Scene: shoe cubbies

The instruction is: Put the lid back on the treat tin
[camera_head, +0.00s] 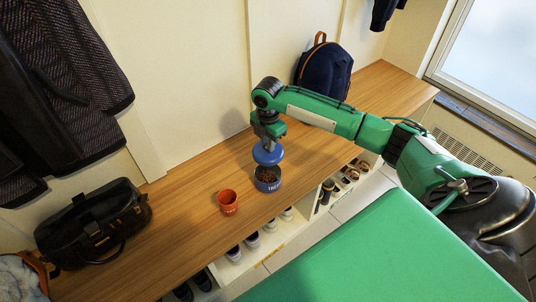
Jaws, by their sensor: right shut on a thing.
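The treat tin (268,184) is a round blue tin with pale lettering, standing upright on the wooden bench top. Its top is open and brown treats show inside. The blue lid (268,153) is above the tin, apart from its rim and a little tilted. My right gripper (268,143) points down and is shut on the lid from above; its fingertips are partly hidden by the lid's knob area. My left gripper is not in view.
A black bag (95,222) lies at the left end and a navy backpack (324,68) stands behind on the right. Shoes (252,240) fill cubbies below. The bench between cup and black bag is clear.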

